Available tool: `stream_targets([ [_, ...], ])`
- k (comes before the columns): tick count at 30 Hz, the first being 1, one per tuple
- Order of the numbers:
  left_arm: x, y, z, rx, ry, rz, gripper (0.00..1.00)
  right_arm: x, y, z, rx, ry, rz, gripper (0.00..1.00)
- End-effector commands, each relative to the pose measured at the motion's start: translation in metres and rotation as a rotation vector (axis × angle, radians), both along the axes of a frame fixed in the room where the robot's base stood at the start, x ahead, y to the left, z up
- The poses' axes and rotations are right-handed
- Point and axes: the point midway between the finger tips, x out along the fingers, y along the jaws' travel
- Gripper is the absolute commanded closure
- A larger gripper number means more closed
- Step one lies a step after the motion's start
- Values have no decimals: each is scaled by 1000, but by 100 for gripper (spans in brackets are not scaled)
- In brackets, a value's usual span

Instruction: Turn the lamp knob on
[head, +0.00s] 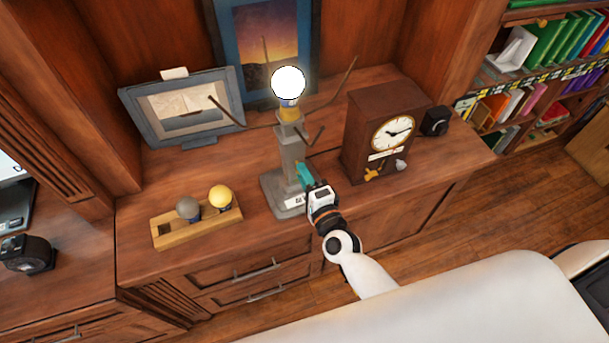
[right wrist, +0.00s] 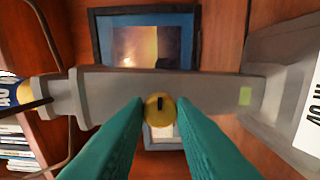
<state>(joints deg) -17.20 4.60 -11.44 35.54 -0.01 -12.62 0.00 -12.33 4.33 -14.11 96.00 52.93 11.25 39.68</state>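The grey lamp (head: 291,150) stands upright on the cabinet top, with a bright white bulb (head: 288,82) and thin branch-like arms. Its square base (head: 282,196) is near the front edge. My right gripper (head: 303,170) is at the front of the lamp's stem, its teal fingers pointing at it. In the right wrist view the lamp stem (right wrist: 210,92) lies sideways. A round gold knob (right wrist: 160,108) with a dark slot sits between the two fingertips (right wrist: 160,100), which are apart on either side of it; I cannot tell whether they touch it. My left gripper is not in view.
A wooden clock (head: 366,140) stands right of the lamp, with a small black object (head: 436,121) beside it. A wooden holder (head: 170,235) with a grey and a yellow bulb is at the left. Framed pictures (head: 183,107) stand behind.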

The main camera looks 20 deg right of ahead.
Motion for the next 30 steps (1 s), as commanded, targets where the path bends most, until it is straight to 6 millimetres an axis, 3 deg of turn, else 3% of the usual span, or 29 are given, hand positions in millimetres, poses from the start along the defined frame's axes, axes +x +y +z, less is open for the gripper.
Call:
stream_targets([
  [1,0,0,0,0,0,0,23,0,0,0,1,1,0,69],
  [4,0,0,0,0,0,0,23,0,0,0,0,1,0,55],
  [14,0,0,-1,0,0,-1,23,-4,0,-1,-1,1,0,55],
  [17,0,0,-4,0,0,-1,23,-15,-2,-3,-1,2,0,55],
  [30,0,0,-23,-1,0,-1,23,-102,-10,-3,-1,3,1,55],
])
